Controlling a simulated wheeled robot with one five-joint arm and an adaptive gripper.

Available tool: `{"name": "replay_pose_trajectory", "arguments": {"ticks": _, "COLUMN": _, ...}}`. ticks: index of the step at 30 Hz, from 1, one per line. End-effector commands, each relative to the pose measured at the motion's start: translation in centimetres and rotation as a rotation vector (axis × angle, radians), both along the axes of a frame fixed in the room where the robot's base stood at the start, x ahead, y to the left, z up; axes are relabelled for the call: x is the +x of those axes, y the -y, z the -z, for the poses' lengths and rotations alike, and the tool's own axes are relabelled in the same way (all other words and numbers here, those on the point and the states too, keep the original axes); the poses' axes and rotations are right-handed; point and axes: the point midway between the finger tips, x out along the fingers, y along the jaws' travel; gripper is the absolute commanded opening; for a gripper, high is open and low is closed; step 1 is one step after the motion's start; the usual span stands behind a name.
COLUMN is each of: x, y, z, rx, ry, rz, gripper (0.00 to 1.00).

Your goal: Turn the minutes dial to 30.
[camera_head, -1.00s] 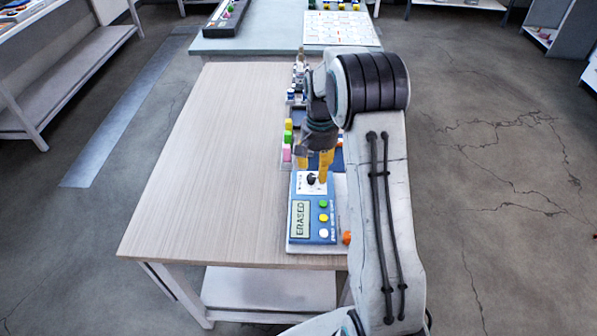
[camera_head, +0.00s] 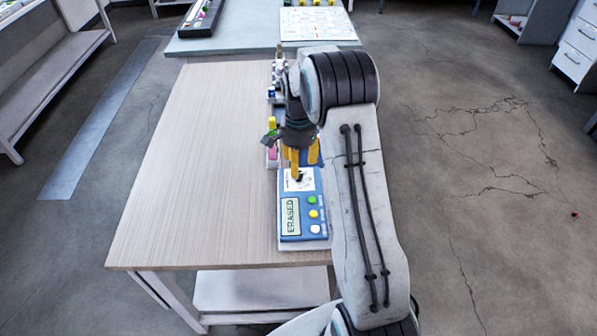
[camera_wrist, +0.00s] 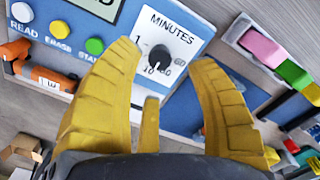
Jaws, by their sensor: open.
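The minutes dial (camera_wrist: 160,57) is a small black knob on a white panel (camera_wrist: 177,25) marked MINUTES, with numbers around it. In the wrist view the dial lies just beyond and between my yellow fingers, with a gap between it and them. Its pointer setting is too small to read surely. The panel is on a blue device (camera_head: 288,209) whose screen (camera_head: 291,217) reads ERASED. My gripper (camera_wrist: 168,52) is open and empty, pointing down over the panel. In the head view my gripper (camera_head: 302,176) partly hides the dial.
White, yellow and green buttons (camera_wrist: 94,46) sit beside the screen. An orange tool (camera_wrist: 40,70) lies along the device's edge. A rack with pink and green blocks (camera_wrist: 262,47) stands close behind the device. The wooden table (camera_head: 190,170) is clear on the left.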

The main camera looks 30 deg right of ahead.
Motion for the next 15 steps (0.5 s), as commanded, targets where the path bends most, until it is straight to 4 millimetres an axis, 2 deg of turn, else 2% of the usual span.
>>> {"name": "replay_pose_trajectory", "arguments": {"ticks": 6, "x": 0.0, "y": 0.0, "z": 2.5, "rx": 0.000, "ry": -0.002, "rz": -0.001, "gripper": 0.51}}
{"name": "replay_pose_trajectory", "arguments": {"ticks": 15, "x": 0.0, "y": 0.0, "z": 3.9, "rx": 0.000, "ry": 0.000, "rz": -0.002, "gripper": 0.51}}
